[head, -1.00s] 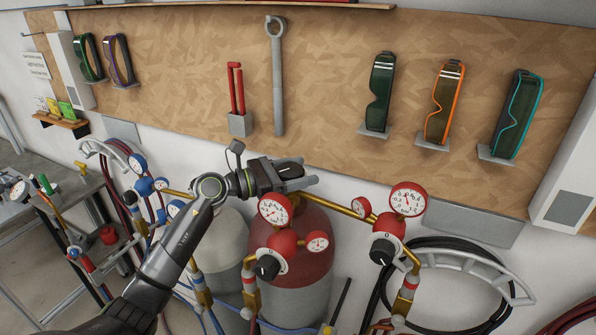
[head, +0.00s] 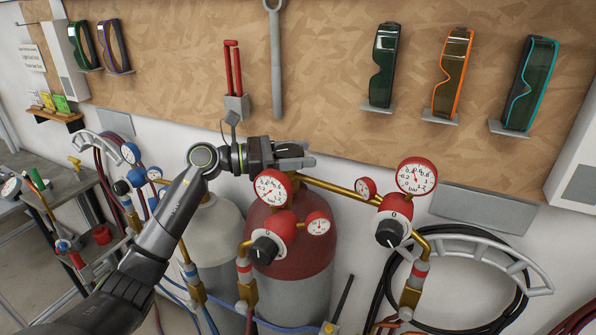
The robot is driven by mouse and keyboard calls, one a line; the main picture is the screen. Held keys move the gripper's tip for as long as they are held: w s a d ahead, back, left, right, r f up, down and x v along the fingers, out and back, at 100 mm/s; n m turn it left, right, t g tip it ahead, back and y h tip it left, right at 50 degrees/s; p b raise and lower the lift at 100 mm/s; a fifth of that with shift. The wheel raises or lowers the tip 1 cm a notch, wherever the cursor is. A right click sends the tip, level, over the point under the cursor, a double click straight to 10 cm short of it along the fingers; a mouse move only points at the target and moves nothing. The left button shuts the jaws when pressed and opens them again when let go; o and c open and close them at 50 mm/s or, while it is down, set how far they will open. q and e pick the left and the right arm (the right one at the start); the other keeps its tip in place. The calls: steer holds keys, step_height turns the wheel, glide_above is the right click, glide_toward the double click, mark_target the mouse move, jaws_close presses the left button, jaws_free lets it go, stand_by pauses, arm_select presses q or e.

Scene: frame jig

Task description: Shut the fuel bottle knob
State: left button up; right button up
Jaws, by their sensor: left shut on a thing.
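The red fuel bottle (head: 318,258) stands against the wall in the middle of the head view, red above and grey below. Its dark valve knob (head: 289,151) with a pale mark is at the top. My left gripper (head: 298,154) comes in from the left and is shut on the knob. The fingers hide part of the knob and valve, so I cannot tell clearly how far it is turned. My right gripper is not in view.
Red gauges and a regulator with a black knob (head: 265,250) sit just below my gripper. A second regulator (head: 390,233) is to the right. A pale bottle (head: 213,235) stands to the left. A hose coil (head: 450,290) hangs at lower right.

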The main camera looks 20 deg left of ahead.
arm_select(q)
steer(key=m+g+h+b, duration=0.1)
steer(key=g+b, duration=0.1)
steer(key=b, duration=0.1)
steer(key=m+g+b, duration=0.2)
steer(key=g+b, duration=0.1)
steer(key=m+g+h+b, duration=0.1)
steer(key=m+g+b, duration=0.1)
steer(key=b, duration=0.1)
steer(key=shift+s+d+f+h, duration=0.15)
steer(key=shift+s+f+h, duration=0.05)
steer(key=shift+s+h, duration=0.1)
steer(key=shift+s+r+m+g+b, duration=0.15)
steer(key=shift+m+g+b, duration=0.5)
steer(key=shift+g, duration=0.45)
steer(key=shift+s+m+g+b, duration=0.15)
steer(key=shift+m+g+b, duration=0.35)
steer(key=shift+m+g, duration=0.65)
steer(key=shift+g, duration=0.75)
steer(key=o, duration=1)
steer(key=shift+r+n+t, duration=0.1)
steer(key=shift+n+t, duration=0.2)
steer(key=shift+t, duration=0.2)
